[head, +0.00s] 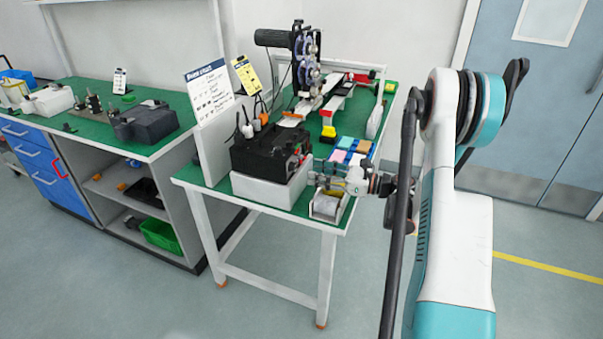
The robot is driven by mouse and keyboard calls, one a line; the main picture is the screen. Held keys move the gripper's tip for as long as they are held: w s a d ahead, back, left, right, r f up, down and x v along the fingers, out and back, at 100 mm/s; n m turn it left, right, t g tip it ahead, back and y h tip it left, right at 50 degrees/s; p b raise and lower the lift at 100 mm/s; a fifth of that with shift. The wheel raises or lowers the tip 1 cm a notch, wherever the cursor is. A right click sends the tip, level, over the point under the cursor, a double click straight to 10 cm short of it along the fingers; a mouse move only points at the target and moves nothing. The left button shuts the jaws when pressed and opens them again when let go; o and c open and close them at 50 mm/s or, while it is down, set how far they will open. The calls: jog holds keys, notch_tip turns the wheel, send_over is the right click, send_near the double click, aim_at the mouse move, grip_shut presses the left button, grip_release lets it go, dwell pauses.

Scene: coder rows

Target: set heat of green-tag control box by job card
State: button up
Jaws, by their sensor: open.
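A black control box (268,152) sits on a white base (268,190) at the near end of the green-topped bench. Red and dark knobs show on its right face, too small to read. I cannot make out a green tag on it. A yellow card (247,75) and a white card with a blue header (208,90) stand upright behind the box; their text is too small to read surely. My gripper (322,181) is open just right of the box's base, reaching in from the right. I cannot tell whether it touches anything.
A small open bin (328,206) sits at the bench's near corner, below my gripper. Coloured blocks (351,150) lie behind my gripper. A reel machine (306,60) stands at the back. Another bench (90,127) is at left. Floor at right is clear.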

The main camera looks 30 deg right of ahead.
aim_at(293, 167)
jog(key=b+x, duration=0.1)
jog(key=x, duration=0.5)
grip_shut()
